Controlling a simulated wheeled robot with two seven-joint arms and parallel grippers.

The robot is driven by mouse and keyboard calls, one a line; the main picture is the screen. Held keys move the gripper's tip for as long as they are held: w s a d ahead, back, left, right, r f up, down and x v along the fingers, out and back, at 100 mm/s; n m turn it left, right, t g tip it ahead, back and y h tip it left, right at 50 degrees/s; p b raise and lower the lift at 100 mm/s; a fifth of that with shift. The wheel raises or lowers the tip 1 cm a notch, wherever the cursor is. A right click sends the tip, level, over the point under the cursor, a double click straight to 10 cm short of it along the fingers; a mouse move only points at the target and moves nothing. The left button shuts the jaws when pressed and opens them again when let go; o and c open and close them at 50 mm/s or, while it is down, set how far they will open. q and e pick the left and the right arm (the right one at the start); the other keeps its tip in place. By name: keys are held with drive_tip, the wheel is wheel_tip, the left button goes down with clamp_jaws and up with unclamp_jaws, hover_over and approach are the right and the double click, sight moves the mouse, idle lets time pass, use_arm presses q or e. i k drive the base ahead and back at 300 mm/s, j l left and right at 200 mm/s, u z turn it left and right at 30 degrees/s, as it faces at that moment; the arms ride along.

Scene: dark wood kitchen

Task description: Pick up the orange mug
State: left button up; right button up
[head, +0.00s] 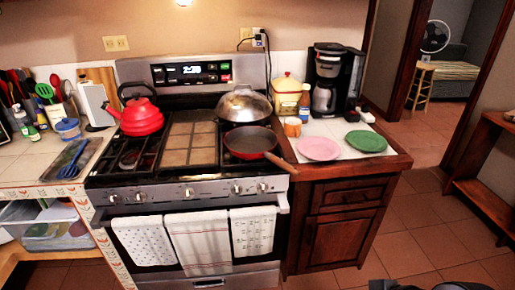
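The orange mug (292,127) is small and stands upright on the white-tiled counter right of the stove. It is behind the red pan (250,142) and left of the pink plate (318,149). No gripper is near it. No gripper fingers show in the head view. Only a dark part, likely of my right arm, shows at the bottom right edge.
The pan's handle sticks out over the counter's left edge. Open tiled floor (410,250) lies right of the cabinet.

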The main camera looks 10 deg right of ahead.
sight(292, 126)
drive_tip(key=i+l+u, duration=0.5)
drive_tip(key=i+l, duration=0.85)
drive_tip(key=l, duration=0.15)
